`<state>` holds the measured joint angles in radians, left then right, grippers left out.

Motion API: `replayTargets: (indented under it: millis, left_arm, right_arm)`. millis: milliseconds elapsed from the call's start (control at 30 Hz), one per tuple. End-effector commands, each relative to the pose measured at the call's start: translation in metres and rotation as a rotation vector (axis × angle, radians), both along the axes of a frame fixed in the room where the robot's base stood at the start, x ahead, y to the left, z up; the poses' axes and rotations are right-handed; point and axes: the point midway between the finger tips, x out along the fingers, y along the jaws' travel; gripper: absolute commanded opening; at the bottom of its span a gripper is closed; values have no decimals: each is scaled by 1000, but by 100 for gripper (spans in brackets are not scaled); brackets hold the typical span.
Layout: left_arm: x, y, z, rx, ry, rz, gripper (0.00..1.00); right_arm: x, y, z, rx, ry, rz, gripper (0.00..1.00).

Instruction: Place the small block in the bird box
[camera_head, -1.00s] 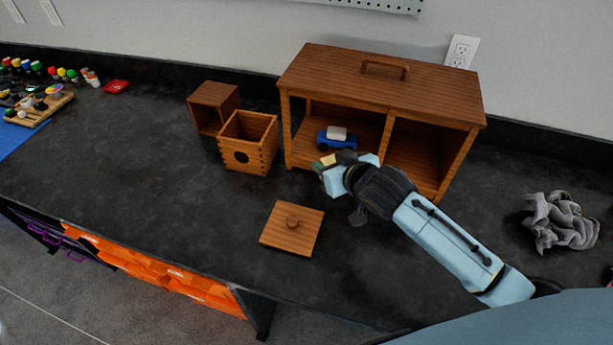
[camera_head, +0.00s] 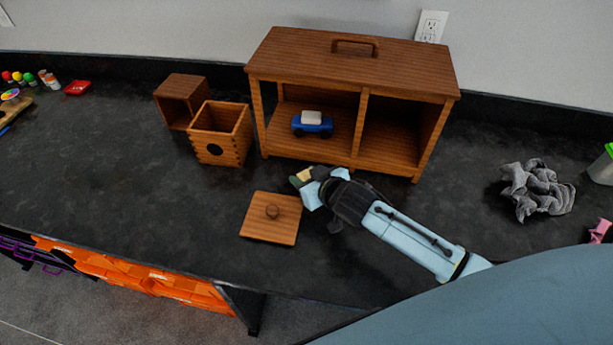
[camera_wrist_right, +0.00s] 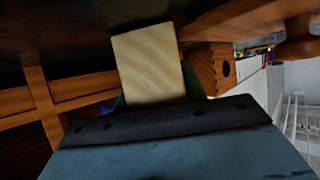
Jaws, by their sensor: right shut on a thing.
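The small block (camera_wrist_right: 150,65) is pale wood and is held in my right gripper (camera_head: 299,178), which is shut on it. In the head view the small block (camera_head: 304,173) shows only in part at the fingertips, above the counter in front of the wooden shelf. The bird box (camera_head: 220,133) is an open-topped wooden box with a round dark hole in its front; it stands to the left of and behind the gripper. The bird box (camera_wrist_right: 212,70) also shows in the right wrist view. A square wooden lid with a knob (camera_head: 271,218) lies on the counter. My left gripper is not in view.
A two-bay wooden shelf (camera_head: 361,110) with a blue toy car (camera_head: 312,124) stands behind. A second open wooden box (camera_head: 183,100) stands behind the bird box. A grey cloth (camera_head: 538,190) lies at right. The counter left of the lid is clear.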

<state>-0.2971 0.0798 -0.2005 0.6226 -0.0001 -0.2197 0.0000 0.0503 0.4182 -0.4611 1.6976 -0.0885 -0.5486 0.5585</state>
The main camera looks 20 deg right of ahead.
Motion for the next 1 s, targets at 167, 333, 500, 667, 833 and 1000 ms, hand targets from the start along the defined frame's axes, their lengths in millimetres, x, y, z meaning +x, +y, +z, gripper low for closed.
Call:
replayTargets:
  millis: [167,333,500,667,833,1000]
  left_arm:
    - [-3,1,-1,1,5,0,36]
    - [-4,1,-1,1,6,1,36]
    - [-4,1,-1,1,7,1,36]
    - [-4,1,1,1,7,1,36]
    - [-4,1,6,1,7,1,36]
    - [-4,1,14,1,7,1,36]
  right_arm:
    - [0,0,-3,0,0,-1,43]
    - [0,0,-3,0,0,-1,62]
    - [0,0,-3,0,0,-1,62]
    - [0,0,2,-1,-1,0,62]
    - [-19,-4,12,-1,1,-1,62]
    - [-51,-10,29,1,2,0,62]
